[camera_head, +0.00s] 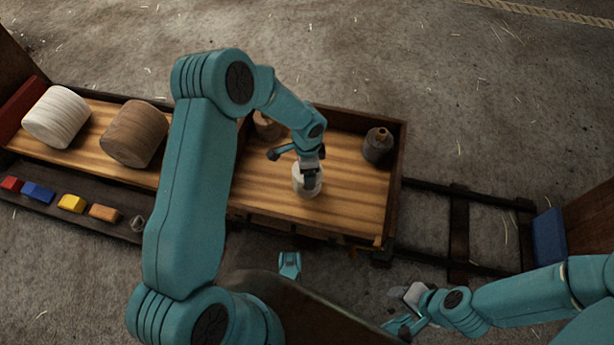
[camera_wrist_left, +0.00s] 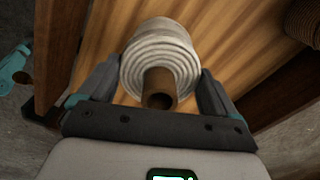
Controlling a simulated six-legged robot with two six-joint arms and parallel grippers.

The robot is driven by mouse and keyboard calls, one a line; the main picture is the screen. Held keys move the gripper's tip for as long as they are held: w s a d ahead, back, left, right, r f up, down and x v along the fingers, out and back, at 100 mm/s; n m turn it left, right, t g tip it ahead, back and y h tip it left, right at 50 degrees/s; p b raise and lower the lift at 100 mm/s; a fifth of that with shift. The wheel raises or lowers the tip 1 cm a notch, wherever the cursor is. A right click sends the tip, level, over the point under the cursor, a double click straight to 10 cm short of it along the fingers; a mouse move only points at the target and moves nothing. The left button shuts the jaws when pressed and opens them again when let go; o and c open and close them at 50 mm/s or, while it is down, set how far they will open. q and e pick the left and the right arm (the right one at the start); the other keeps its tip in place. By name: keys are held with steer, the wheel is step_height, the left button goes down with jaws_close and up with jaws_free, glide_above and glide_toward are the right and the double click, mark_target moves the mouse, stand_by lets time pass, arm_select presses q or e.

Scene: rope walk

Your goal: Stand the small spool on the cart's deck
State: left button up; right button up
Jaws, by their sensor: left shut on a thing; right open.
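The small spool is white, ribbed rope on a brown core; it shows at the middle of the cart's deck in the head view (camera_head: 309,188) and between the fingers in the left wrist view (camera_wrist_left: 158,48). My left gripper (camera_head: 309,172) points down and is shut on it, one finger on each side (camera_wrist_left: 158,92). The spool looks upright over the deck; whether its base touches the wood I cannot tell. The cart's deck (camera_head: 345,205) is striped wood with a dark raised rim. My right gripper (camera_head: 405,312) is open and empty at the lower right, away from the cart.
A dark spool or bottle (camera_head: 377,146) stands at the deck's right back corner, and a brown one (camera_head: 267,125) at its left back. Large white (camera_head: 57,117) and brown (camera_head: 135,133) spools lie left. Rails (camera_head: 460,230) run right. Bare deck surrounds the small spool.

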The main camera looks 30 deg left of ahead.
arm_select(q)
step_height(320, 180, down, 4)
steer(key=shift+r+b, duration=0.1)
steer(key=shift+b, duration=0.55)
steer(key=shift+r, duration=0.1)
steer(key=shift+f, duration=0.25)
steer(key=o, duration=1.4)
steer(key=shift+r, duration=0.1)
steer(key=shift+c, duration=0.2)
steer(key=shift+r, duration=0.2)
step_height(320, 180, up, 12)
steer(key=p, duration=0.5)
steer(key=shift+s+f, duration=0.15)
